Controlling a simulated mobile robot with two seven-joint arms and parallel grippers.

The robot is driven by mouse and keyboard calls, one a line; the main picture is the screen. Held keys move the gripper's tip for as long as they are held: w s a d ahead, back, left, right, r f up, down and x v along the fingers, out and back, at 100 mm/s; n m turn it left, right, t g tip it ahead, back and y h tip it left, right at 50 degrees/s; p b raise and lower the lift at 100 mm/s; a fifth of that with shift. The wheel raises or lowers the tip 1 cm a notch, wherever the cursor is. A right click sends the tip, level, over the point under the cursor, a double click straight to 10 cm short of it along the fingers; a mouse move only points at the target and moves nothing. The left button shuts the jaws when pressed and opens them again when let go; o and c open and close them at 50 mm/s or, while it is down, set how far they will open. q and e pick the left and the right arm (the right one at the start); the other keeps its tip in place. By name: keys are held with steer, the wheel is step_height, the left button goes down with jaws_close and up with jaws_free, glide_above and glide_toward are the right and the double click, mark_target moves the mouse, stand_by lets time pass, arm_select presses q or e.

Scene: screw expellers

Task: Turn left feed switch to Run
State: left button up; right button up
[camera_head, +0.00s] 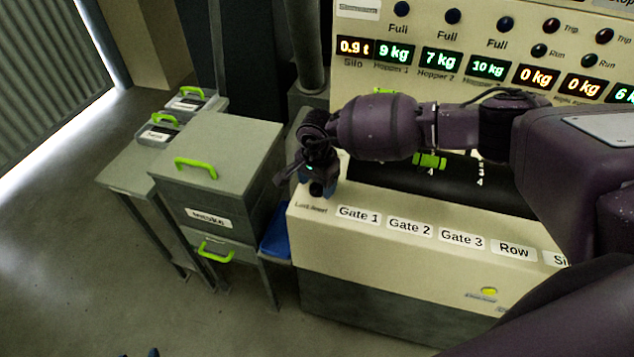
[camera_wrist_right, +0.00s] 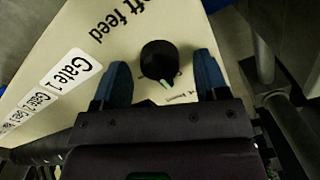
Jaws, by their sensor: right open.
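The left feed switch is a black round knob (camera_wrist_right: 159,60) with a pale pointer mark, on the cream panel beside partly cut-off lettering ending in "ft feed" in the right wrist view. The mark points toward the gripper's palm, near small lettering that I cannot read fully. My right gripper (camera_wrist_right: 164,84) is open, with one blue finger on each side of the knob and a gap to both. In the head view, my right gripper (camera_head: 317,188) is over the left end of the panel and hides the knob. A small blue tip of my left gripper (camera_head: 152,352) shows at the bottom edge.
The cream control panel (camera_head: 390,258) carries labels Gate 1, Gate 2, Gate 3 and Row to the right. Behind it stands a panel with weight displays (camera_head: 442,60). A grey cabinet (camera_head: 225,150) with green handles stands left. Open floor (camera_head: 80,260) lies at the lower left.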

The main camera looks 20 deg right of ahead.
steer(key=shift+f, duration=0.35)
steer(key=shift+c, duration=0.3)
steer(key=c, duration=0.9)
steer(key=shift+o, duration=0.2)
